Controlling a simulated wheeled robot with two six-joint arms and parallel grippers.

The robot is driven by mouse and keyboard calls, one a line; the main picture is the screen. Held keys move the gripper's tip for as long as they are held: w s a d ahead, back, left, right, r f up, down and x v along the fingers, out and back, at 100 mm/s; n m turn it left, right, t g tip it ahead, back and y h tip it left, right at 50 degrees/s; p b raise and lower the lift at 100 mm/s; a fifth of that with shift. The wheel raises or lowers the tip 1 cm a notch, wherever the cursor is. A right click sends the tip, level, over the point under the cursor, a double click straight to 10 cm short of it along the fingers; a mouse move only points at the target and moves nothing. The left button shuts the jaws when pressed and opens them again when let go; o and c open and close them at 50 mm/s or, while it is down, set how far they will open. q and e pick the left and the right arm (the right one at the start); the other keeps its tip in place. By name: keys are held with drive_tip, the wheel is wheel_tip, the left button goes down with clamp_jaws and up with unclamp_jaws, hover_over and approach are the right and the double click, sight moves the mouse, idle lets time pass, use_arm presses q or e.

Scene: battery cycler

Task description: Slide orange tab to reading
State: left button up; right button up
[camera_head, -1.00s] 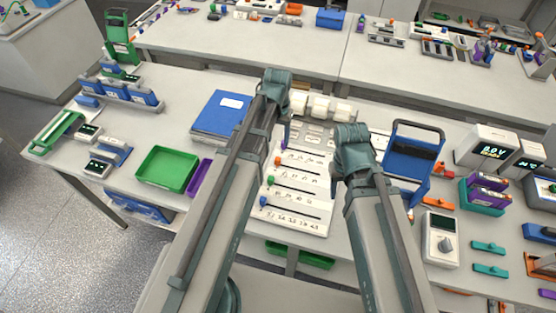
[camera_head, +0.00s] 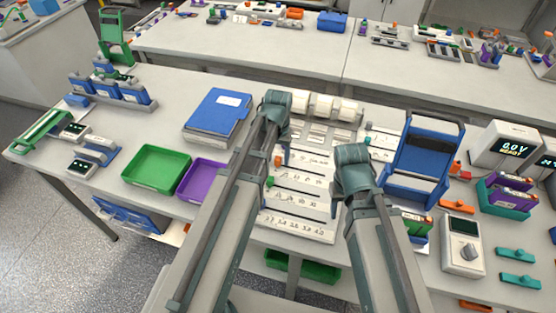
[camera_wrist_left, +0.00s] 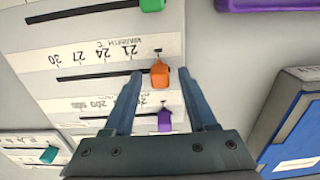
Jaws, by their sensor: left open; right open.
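The orange tab (camera_wrist_left: 159,76) sits at the right end of its slot in the left wrist view, near the 21 of an upside-down warmth scale marked 21, 24, 27, 30. It also shows in the head view (camera_head: 277,161) beside my left arm. The white slider panel (camera_head: 300,180) lies on the table, partly covered by my arms. My left gripper (camera_wrist_left: 161,82) is open, its fingers on either side of the orange tab with gaps; contact with the panel is unclear. My right gripper (camera_head: 335,198) is over the panel's right side, mostly hidden by its arm, and open.
A purple tab (camera_wrist_left: 165,121) and a green tab (camera_wrist_left: 151,5) sit on neighbouring slots. A blue binder (camera_head: 217,113), green tray (camera_head: 156,172) and purple tray (camera_head: 203,178) are left of the panel. A blue rack (camera_head: 418,160) stands close to my right arm.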

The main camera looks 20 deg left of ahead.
use_arm(q)
clamp_jaws()
idle(0.9)
idle(0.4)
